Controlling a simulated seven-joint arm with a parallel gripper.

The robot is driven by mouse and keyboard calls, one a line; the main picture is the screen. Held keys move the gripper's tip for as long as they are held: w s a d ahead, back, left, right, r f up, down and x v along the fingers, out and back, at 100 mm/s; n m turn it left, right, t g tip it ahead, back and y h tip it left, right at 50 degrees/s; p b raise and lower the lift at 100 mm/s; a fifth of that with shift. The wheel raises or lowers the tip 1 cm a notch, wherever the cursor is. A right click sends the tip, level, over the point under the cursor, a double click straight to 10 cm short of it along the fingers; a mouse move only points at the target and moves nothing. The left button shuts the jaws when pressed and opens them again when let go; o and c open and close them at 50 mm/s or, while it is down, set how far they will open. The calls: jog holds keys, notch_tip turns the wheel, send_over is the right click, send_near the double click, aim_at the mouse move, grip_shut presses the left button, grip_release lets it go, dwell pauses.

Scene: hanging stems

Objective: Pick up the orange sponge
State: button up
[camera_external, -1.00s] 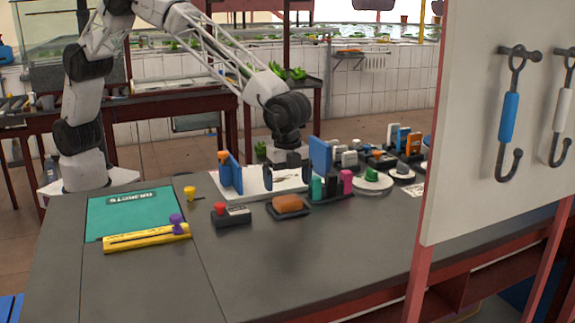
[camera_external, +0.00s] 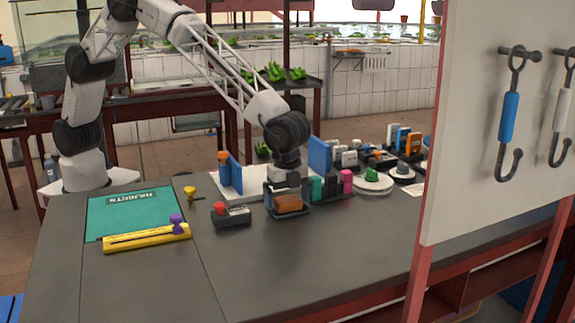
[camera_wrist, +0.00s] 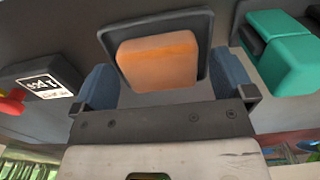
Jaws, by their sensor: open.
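The orange sponge (camera_external: 289,204) lies in a small dark tray (camera_external: 273,214) on the grey table. In the wrist view the sponge (camera_wrist: 158,62) sits inside the dark tray (camera_wrist: 205,25), ahead of and between my fingers. My gripper (camera_external: 288,197) is low over the tray in the external view, its fingers at either side of the sponge and partly covering it. In the wrist view my gripper (camera_wrist: 165,88) is open, with blue fingertips left and right. I cannot tell whether the fingers touch the sponge or tray.
A dark block with a red knob (camera_external: 231,215) stands just left of the tray. Teal, black and pink pieces (camera_external: 330,187) stand close on the right, with a blue upright panel (camera_external: 319,156) behind. The front of the table (camera_external: 300,255) is clear.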

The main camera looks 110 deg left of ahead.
aim_at(288, 199)
jog(key=c, duration=0.9)
jog(key=shift+r, duration=0.15)
notch_tip(288, 199, up, 10)
jog(key=shift+f, duration=0.1)
dwell(0.3)
dwell(0.3)
jog(key=shift+o, duration=1.4)
jog(key=shift+c, duration=1.1)
jog(key=s+a, duration=0.3)
jog(key=a, duration=0.1)
jog(key=s+a+f, duration=0.1)
jog(key=s+a, duration=0.6)
jog(key=a, duration=0.2)
jog(key=shift+s+f, duration=0.2)
jog(key=shift+f, duration=0.2)
